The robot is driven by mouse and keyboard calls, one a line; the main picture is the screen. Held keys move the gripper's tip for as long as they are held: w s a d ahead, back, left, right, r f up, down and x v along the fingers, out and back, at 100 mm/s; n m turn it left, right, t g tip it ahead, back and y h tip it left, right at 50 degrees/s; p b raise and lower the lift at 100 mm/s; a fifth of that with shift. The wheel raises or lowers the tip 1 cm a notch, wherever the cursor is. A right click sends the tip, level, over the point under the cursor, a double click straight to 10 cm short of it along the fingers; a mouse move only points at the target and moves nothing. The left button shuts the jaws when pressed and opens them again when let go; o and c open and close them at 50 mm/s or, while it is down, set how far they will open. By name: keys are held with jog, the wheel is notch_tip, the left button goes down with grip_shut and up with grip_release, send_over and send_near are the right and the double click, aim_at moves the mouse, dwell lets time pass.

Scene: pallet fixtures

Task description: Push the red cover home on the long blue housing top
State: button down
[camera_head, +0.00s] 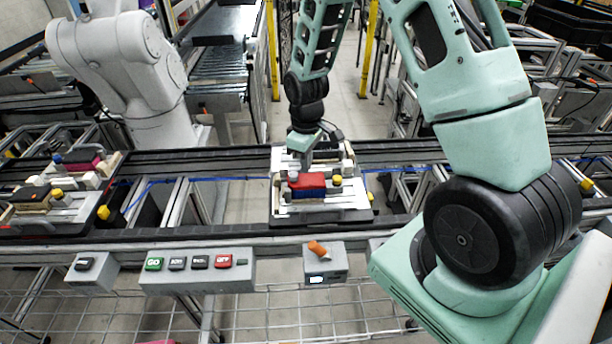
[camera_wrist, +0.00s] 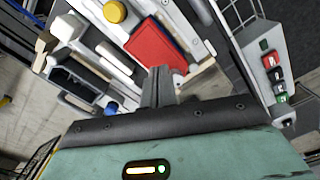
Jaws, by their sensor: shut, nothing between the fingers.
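The red cover (camera_head: 307,180) lies on top of the long blue housing (camera_head: 309,193), which sits in the pallet fixture (camera_head: 345,215) on the conveyor. In the wrist view the red cover (camera_wrist: 153,47) is just beyond my fingertips, and it hides most of the housing. Whether the cover is fully seated cannot be told. My gripper (camera_head: 301,157) is above and behind the cover in the head view. In the wrist view my gripper (camera_wrist: 160,75) is shut and empty, its tips beside the cover's near edge; contact is unclear.
The fixture carries a yellow knob (camera_wrist: 115,11), a blue knob (camera_wrist: 111,108) and a dark open-topped part (camera_wrist: 75,82). Another loaded pallet (camera_head: 60,190) stands at left on the conveyor, near a white robot arm (camera_head: 120,65). A button box (camera_head: 197,270) lines the front.

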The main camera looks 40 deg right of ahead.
aim_at(306, 180)
notch_tip(306, 180, up, 4)
jog(key=p, duration=0.2)
jog(key=shift+p, duration=0.35)
jog(key=shift+a, duration=0.1)
dwell(0.3)
